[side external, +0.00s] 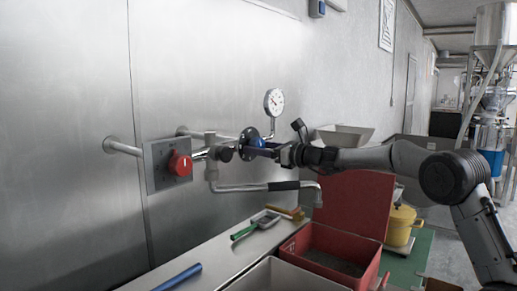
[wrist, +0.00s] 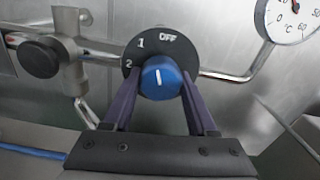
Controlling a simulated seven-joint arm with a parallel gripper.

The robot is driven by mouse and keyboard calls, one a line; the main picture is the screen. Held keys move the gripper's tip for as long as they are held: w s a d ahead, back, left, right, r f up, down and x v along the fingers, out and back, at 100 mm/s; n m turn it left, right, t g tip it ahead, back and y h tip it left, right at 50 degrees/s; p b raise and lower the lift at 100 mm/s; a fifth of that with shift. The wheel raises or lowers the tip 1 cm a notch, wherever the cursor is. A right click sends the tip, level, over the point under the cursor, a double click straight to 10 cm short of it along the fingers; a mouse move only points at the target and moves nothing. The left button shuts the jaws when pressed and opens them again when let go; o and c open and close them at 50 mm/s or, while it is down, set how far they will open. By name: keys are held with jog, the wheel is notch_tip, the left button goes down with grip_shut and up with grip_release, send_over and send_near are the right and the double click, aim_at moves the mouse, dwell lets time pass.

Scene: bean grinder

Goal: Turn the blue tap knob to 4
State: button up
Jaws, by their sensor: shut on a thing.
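The blue tap knob (wrist: 160,80) has a white pointer line and sits in front of a dark round dial plate (wrist: 136,50) marked OFF, 1 and 2. The rest of the dial is hidden behind the knob and fingers. The pointer line is near upright, tilted slightly to the left at its top. My gripper (wrist: 157,90) is shut on the knob, one finger on each side. In the side external view, the knob (side external: 257,141) shows at the tip of my gripper (side external: 268,150), on the pipework by the steel wall.
A round gauge (side external: 274,102) stands above the knob; it also shows in the wrist view (wrist: 288,18). A red knob (side external: 180,164) on a grey box is to the left. A spout (side external: 255,187) runs below.

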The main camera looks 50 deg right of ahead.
jog(key=n, duration=0.7)
jog(key=shift+d, duration=0.1)
jog(key=n, duration=0.4)
jog(key=shift+r, duration=0.1)
jog(key=n, duration=0.3)
jog(key=shift+d+n, duration=0.1)
jog(key=shift+n, duration=0.2)
jog(key=n, duration=0.3)
jog(key=shift+r+n, duration=0.15)
jog(key=shift+n, duration=0.15)
jog(key=n, duration=0.3)
jog(key=shift+n, duration=0.3)
jog(key=n, duration=0.6)
jog(key=shift+r+n, duration=0.2)
jog(key=shift+n, duration=0.1)
jog(key=o, duration=1.4)
jog(key=shift+c, duration=0.2)
